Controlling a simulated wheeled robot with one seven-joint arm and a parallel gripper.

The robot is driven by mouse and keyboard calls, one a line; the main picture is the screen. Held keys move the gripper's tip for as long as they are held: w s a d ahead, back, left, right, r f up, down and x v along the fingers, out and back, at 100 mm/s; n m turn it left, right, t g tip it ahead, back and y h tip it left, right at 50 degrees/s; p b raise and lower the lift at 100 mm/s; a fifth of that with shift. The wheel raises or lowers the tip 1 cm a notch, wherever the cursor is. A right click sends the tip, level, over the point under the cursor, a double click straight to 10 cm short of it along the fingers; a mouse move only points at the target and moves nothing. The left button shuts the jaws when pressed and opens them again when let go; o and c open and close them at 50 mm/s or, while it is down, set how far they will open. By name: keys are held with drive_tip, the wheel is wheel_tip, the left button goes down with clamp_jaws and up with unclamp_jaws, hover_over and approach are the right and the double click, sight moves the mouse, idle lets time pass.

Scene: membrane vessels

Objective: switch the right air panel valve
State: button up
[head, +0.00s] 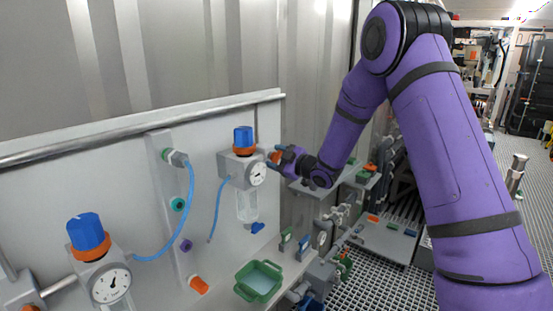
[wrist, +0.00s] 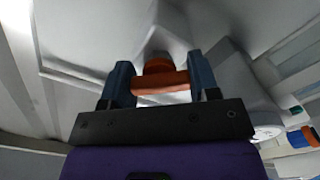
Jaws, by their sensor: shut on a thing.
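The right air panel valve has an orange handle (wrist: 160,81), seen in the wrist view between the two blue-grey fingers of my gripper (wrist: 160,84). The fingers are shut on the handle, one at each end. In the head view the orange handle (head: 276,157) shows only in part beside my gripper (head: 281,159), just right of the right regulator (head: 243,165) with its blue knob and round gauge. My purple arm reaches in from the right. How far the handle is turned cannot be told.
A left regulator (head: 98,258) with a blue knob stands at the lower left. Blue tubing (head: 188,210) hangs across the white panel (head: 120,155). A green tray (head: 258,281) sits below.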

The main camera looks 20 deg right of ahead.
drive_tip(key=n, duration=0.3)
drive_tip(key=shift+n, duration=2.2)
drive_tip(key=shift+f, duration=0.1)
drive_tip(key=o, duration=0.9)
drive_tip(key=v, duration=1.1)
